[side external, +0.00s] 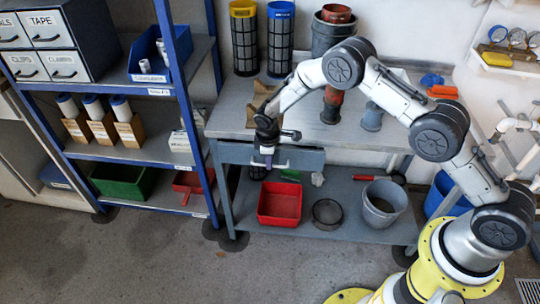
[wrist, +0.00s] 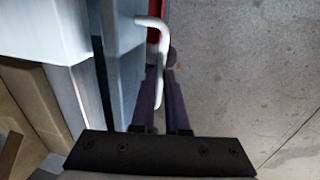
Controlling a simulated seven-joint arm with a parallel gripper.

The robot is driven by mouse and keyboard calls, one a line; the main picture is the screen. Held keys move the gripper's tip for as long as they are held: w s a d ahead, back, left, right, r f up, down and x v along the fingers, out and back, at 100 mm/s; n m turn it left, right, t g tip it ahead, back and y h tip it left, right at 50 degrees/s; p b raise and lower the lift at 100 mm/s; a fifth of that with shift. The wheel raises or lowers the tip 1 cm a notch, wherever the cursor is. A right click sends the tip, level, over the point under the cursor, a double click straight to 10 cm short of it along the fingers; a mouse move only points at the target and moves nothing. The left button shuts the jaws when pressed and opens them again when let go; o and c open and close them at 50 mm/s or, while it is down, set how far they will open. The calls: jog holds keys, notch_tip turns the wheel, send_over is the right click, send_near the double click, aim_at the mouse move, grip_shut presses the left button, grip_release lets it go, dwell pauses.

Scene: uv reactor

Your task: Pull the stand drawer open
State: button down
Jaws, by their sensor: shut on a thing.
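The stand drawer (side external: 308,158) is a grey-blue front under the top of the grey stand (side external: 225,128). A pale bar handle (side external: 283,167) crosses its face. The handle also shows in the wrist view (wrist: 152,22), where it bends out from the drawer front (wrist: 126,50) and runs down between my fingers. My gripper (side external: 268,160) is at the handle, left of the drawer's middle. In the wrist view my gripper (wrist: 163,75) has its two purple fingers closed on the bar, one on each side. Part of the drawer front is hidden behind my gripper.
The lower shelf holds a red bin (side external: 280,203), a dark ring (side external: 327,213) and a grey bucket (side external: 383,203). A blue-framed rack (side external: 190,95) stands close on the left. The floor (side external: 160,250) in front is clear.

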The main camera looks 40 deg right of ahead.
jog(key=s+a, duration=1.6)
jog(key=shift+s+a, duration=0.35)
jog(key=shift+a, duration=0.05)
jog(key=shift+r, duration=0.1)
jog(key=c, duration=0.9)
grip_release()
jog(key=r, duration=0.4)
jog(key=s+a+r, duration=0.1)
jog(key=r, duration=0.4)
jog(key=s+r, duration=0.1)
jog(key=r, duration=0.3)
jog(key=shift+a+r, duration=0.25)
jog(key=shift+a, duration=0.1)
jog(key=shift+w, duration=0.1)
